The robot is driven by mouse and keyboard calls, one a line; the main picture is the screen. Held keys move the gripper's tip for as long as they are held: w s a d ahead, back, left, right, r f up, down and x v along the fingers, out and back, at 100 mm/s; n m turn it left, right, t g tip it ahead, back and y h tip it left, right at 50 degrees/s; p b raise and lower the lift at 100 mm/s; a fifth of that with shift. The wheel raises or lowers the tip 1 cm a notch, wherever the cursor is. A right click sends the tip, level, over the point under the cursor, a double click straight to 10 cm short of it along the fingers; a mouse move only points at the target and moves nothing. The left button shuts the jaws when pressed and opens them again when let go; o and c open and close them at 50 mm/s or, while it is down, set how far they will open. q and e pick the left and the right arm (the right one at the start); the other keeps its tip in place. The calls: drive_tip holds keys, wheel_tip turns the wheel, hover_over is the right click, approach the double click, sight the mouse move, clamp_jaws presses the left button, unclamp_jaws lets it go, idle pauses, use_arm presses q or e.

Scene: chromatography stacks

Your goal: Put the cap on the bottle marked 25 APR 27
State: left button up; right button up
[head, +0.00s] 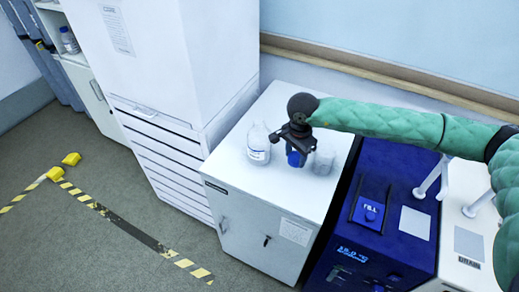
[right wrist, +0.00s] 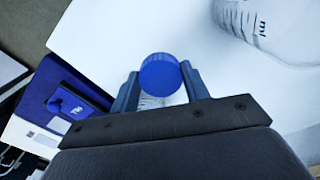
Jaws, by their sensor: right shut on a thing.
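My right gripper (head: 296,155) is above the top of a white cabinet, pointing down. It is shut on a blue cap (head: 293,159), which also shows between the fingers in the right wrist view (right wrist: 160,74). A clear bottle (head: 258,146) with a label stands just left of the gripper, its neck bare. A second clear vessel (head: 322,161) stands just right of it, partly hidden. In the right wrist view a large bottle (right wrist: 268,25) with "ml" marks is at upper right. Something pale with lines (right wrist: 150,102) shows below the cap. No date is readable. My left gripper is out of view.
The white cabinet top (head: 278,110) is clear behind the bottles. A tall white unit (head: 160,60) stands to its left. A blue instrument (head: 368,215) and a white instrument (head: 470,215) stand to its right. The wall is behind.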

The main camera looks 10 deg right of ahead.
drive_tip(key=n, duration=0.2)
drive_tip(key=f+n+b, duration=0.1)
drive_tip(key=s+n, duration=0.1)
drive_tip(key=n, duration=0.1)
drive_tip(key=shift+d+f+n, duration=0.15)
drive_tip(key=shift+d+n, duration=0.15)
drive_tip(key=shift+d, duration=0.1)
drive_tip(key=n, duration=0.2)
drive_tip(key=s+n+b, duration=0.1)
drive_tip(key=shift+d+f, duration=0.25)
drive_tip(key=shift+f, duration=0.05)
use_arm(q)
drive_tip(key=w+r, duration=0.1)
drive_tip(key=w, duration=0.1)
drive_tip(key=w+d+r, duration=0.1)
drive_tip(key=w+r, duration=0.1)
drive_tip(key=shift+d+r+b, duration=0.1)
drive_tip(key=shift+b, duration=0.2)
use_arm(e)
drive_tip(key=n, duration=0.3)
drive_tip(key=shift+s+d+f, duration=0.2)
drive_tip(key=shift+s+d, duration=0.05)
drive_tip(key=shift+s, duration=0.05)
